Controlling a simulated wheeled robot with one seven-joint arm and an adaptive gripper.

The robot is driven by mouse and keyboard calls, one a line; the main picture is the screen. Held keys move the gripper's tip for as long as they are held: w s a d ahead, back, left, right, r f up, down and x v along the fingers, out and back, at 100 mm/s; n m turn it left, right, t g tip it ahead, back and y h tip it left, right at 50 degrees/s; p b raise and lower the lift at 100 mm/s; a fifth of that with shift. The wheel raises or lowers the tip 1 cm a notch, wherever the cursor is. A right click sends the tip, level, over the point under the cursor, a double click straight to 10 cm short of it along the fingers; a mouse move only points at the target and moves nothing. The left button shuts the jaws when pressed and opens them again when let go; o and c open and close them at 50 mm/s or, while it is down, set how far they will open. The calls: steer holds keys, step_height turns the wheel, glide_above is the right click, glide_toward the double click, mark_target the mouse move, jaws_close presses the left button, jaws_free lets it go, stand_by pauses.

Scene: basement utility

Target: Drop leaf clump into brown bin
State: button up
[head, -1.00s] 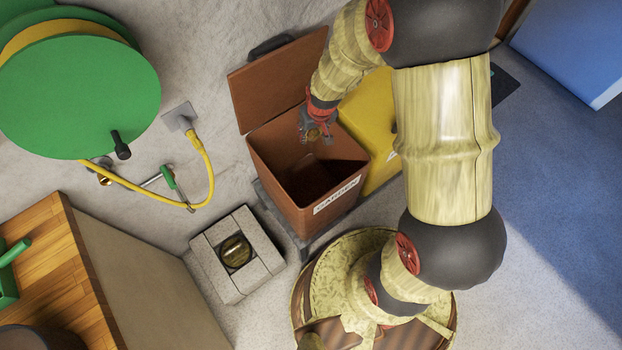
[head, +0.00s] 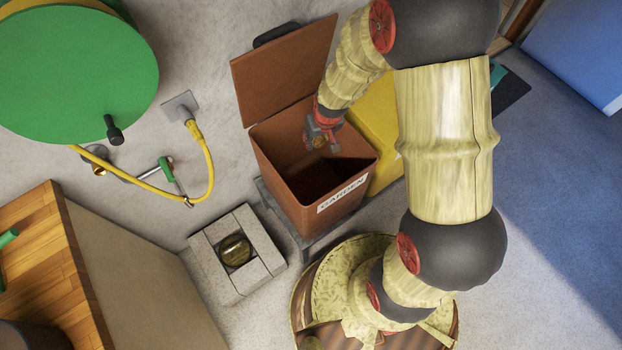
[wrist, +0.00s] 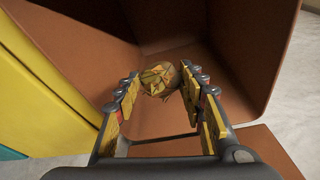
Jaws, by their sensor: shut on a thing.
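The brown bin (head: 325,218) stands open in the head view, its lid tipped back and a GARDEN label on its front. Its brown inner walls (wrist: 245,55) fill much of the wrist view. My gripper (head: 326,143) is over the bin's mouth, toward its back right. In the wrist view my gripper (wrist: 160,92) is shut on the leaf clump (wrist: 158,79), a small yellow-brown ball of leaves held at the fingertips. In the head view the clump is too small and covered to make out clearly.
A yellow bin (head: 383,125) stands close against the right side of the brown one. A concrete block with a round fitting (head: 237,250) lies to the left. A green hose reel (head: 75,70) and yellow hose (head: 208,165) are on the wall.

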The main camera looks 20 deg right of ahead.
steer(key=o, duration=1.1)
steer(key=shift+r, duration=0.15)
steer(key=v, duration=1.1)
steer(key=shift+s+r, duration=0.1)
steer(key=shift+r, duration=0.25)
steer(key=s+r, duration=0.6)
steer(key=r, duration=0.1)
steer(key=s+r+t, duration=0.1)
steer(key=s+r, duration=0.5)
steer(key=r, duration=0.1)
steer(key=s+r+t, duration=0.1)
steer(key=s+r, duration=0.5)
steer(key=r, duration=0.1)
steer(key=shift+s+a+r+m+p, duration=0.1)
steer(key=shift+a+r+m+p, duration=0.05)
steer(key=shift+m+p, duration=0.15)
